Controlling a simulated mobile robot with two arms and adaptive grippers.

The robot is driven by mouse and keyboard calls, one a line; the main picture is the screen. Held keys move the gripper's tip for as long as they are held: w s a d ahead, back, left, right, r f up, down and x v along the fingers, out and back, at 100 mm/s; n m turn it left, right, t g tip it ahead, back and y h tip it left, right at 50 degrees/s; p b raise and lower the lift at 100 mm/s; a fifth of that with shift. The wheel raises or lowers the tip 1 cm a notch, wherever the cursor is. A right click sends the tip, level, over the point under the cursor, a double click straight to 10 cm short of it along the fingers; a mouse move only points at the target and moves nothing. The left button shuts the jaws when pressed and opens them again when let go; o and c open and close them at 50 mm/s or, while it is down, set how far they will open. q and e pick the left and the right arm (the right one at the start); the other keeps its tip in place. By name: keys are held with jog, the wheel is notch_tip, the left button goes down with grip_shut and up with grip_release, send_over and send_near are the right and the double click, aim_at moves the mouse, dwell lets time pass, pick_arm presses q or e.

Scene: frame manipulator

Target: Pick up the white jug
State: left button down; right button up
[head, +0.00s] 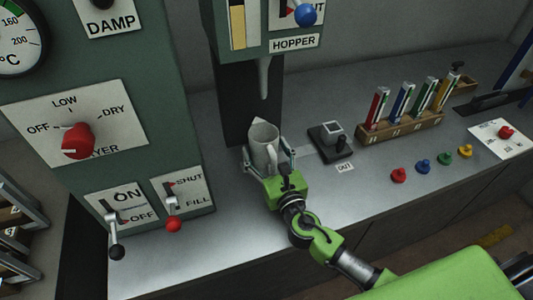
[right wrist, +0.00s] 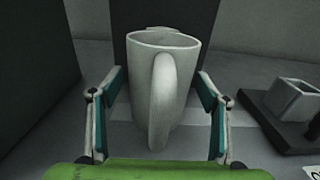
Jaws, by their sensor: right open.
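The white jug (head: 263,143) stands upright on the grey counter below the hopper spout in the head view. In the right wrist view the jug (right wrist: 178,85) fills the middle, its handle facing my wrist. My right gripper (head: 268,166) is open, with one finger on each side of the jug. In the right wrist view the fingers of the right gripper (right wrist: 160,115) flank the jug, with a visible gap on each side. The left gripper is not in view.
The hopper spout (head: 264,78) hangs just above the jug. A dark device with a small white cup (head: 333,132) stands to the right. A wooden rack (head: 400,127) with coloured tubes and several coloured knobs are farther right. The green control panel (head: 120,60) rises at left.

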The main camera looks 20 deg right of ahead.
jog(key=c, duration=1.3)
jog(key=shift+r, duration=0.2)
